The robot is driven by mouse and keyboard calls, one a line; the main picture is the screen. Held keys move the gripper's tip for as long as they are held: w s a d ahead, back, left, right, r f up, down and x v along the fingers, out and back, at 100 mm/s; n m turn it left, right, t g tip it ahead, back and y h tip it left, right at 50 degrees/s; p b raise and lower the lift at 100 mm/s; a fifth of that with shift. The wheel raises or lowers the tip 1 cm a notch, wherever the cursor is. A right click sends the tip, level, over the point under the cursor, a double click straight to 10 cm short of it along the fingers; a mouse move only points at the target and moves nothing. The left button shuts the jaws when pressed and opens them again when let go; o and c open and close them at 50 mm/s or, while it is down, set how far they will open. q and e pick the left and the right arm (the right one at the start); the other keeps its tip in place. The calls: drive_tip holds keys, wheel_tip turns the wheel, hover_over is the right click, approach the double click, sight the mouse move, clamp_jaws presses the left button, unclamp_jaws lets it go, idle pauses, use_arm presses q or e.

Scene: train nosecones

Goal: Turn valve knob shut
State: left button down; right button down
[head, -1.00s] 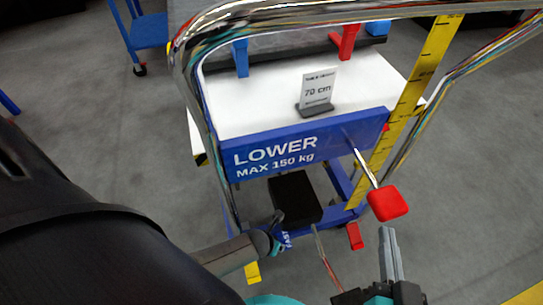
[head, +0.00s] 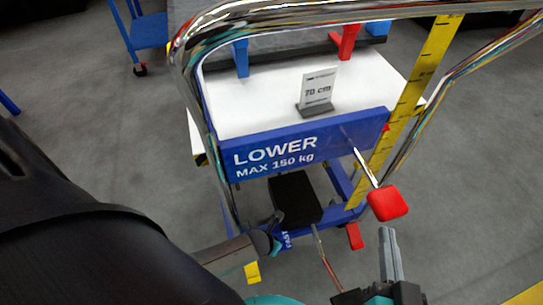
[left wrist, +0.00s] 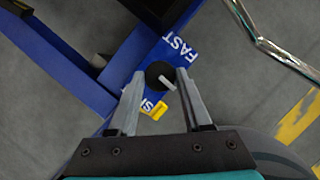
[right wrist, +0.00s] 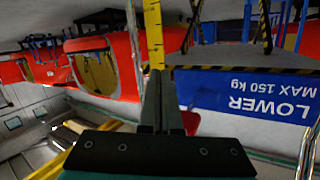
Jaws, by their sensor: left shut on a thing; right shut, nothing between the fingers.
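The valve knob (left wrist: 157,73) is a round black knob with a pale grey pointer, on the blue frame of a trolley low to the floor. The pointer aims toward the lower right in the left wrist view. The word FAST (left wrist: 180,46) is printed beside it; a second label is partly hidden by a finger. My left gripper (left wrist: 159,74) is shut on the knob, one finger on each side. In the head view my left gripper (head: 276,228) is at the trolley's base, and its grip is hard to see there. My right gripper (head: 388,232) is shut and empty, below the red lever knob.
A red lever knob (head: 388,203) sticks out just above my right fingertips. The blue LOWER sign (head: 305,145), chrome handle (head: 300,15) and yellow ruler (head: 425,75) stand above. A black pedal-like block (head: 296,197) is near the left gripper. Grey floor (head: 480,200) is free at right.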

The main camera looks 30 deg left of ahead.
drive_tip(key=shift+f, duration=0.1)
use_arm(q)
drive_tip(key=shift+r+n+p, duration=0.1)
drive_tip(key=shift+n+p, duration=0.2)
drive_tip(key=shift+n+y+p, duration=0.4)
drive_tip(key=shift+n+p, duration=0.05)
drive_tip(key=shift+n, duration=0.85)
drive_tip(key=shift+d+n+g+y, duration=0.1)
drive_tip(key=shift+n+g+y, duration=0.2)
drive_tip(key=shift+n+y, duration=0.3)
drive_tip(key=n, duration=0.2)
drive_tip(key=n+y, duration=0.1)
drive_tip(key=shift+w+d+n+g, duration=0.15)
drive_tip(key=shift+n+g, duration=0.25)
drive_tip(key=shift+n+g+y+b, duration=0.4)
drive_tip(key=shift+n+g, duration=0.2)
drive_tip(key=shift+n, duration=1.2)
use_arm(e)
drive_tip(key=shift+w+d+f+g+h, duration=0.15)
drive_tip(key=shift+d+f+g+h, duration=0.25)
drive_tip(key=shift+g, duration=0.4)
drive_tip(key=shift+r, duration=0.1)
